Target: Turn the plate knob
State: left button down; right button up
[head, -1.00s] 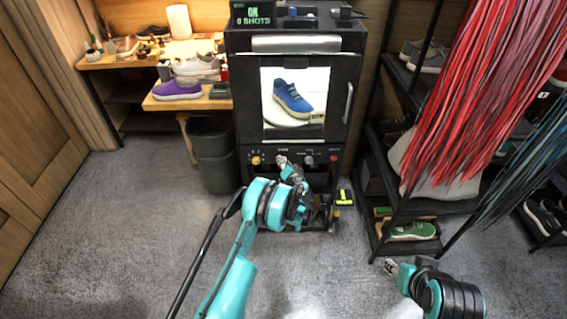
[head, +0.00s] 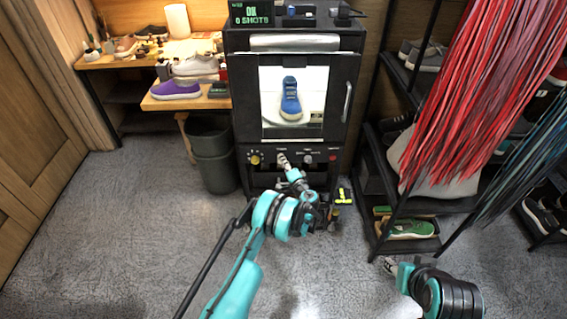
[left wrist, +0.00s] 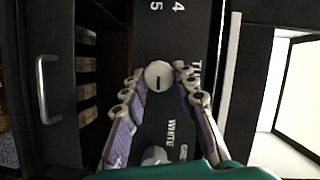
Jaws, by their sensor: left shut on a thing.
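The plate knob (left wrist: 159,74) is a round pale knob with a dark mark, on the dark panel beside partly covered lettering starting "TU". My left gripper (head: 283,161) is at the panel of the black photo booth (head: 240,110). In the left wrist view, its purple-padded fingers (left wrist: 159,82) are shut on the knob, one on each side. In the head view the gripper covers the knob. Inside the booth's window, a blue sneaker (head: 291,98) stands on the pale plate (head: 308,116), toe toward the front. My right gripper (head: 390,266) is low at the right, away from the booth; its jaws are too small to read.
A yellow knob (head: 254,160), a grey knob (head: 308,160) and a red button (head: 332,158) share the panel. A grey bin (head: 213,165) stands left of the booth, a shoe rack (head: 385,190) right. The floor in front is mostly clear.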

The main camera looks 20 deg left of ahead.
dwell(0.3)
pick_arm(q)
jog(key=c, duration=1.2)
grip_release()
jog(key=v, duration=1.2)
